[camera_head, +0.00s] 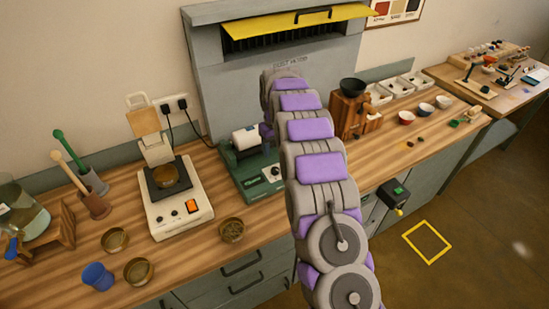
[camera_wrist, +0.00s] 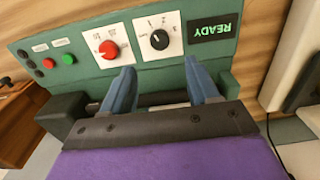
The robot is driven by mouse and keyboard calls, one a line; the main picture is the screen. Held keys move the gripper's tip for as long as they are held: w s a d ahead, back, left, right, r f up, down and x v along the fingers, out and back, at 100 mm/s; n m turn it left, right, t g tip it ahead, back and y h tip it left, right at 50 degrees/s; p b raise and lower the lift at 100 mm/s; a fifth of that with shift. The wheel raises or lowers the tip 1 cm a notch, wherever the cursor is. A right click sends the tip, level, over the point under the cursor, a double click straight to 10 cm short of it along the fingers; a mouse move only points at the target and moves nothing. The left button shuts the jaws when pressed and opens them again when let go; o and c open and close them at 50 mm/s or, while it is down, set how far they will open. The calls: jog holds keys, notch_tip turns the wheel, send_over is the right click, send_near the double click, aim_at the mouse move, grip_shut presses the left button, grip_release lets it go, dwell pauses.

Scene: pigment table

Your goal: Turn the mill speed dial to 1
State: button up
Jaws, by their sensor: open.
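The green mill (camera_head: 243,183) stands on the wooden bench in the head view, with a white jar on it, partly hidden by my arm. In the wrist view its green panel (camera_wrist: 75,22) carries a black dial (camera_wrist: 159,39) on a white numbered plate and a red dial (camera_wrist: 108,50) on another plate. The numbers are too small to read surely, and I cannot tell which one the black pointer marks. My gripper (camera_wrist: 160,72) is open, its two blue fingers spread just below the black dial in the picture. Nothing is between them. My arm hides the gripper in the head view.
A lit READY display (camera_wrist: 212,28) and red and green buttons (camera_wrist: 60,59) flank the dials. A white scale (camera_head: 178,210) and brass bowls stand to the left. A black-funnelled wooden grinder (camera_head: 350,115) and small bowls stand to the right.

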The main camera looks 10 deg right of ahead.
notch_tip(320, 180, up, 8)
jog(key=shift+f+p, duration=0.25)
jog(key=shift+p, duration=0.1)
jog(key=s+r+m+b, duration=0.1)
jog(key=s+r, duration=0.4)
jog(key=s, duration=0.6)
jog(key=s+r, duration=0.5)
jog(key=s, duration=0.6)
jog(key=s+f+m+g, duration=0.1)
jog(key=s+f, duration=0.2)
jog(key=s, duration=1.2)
jog(key=s+f+m+b, duration=0.1)
jog(key=s+f, duration=0.2)
jog(key=s, duration=1.2)
jog(key=shift+s+m+g, duration=0.3)
jog(key=shift+s+g, duration=0.1)
jog(key=shift+d, duration=0.1)
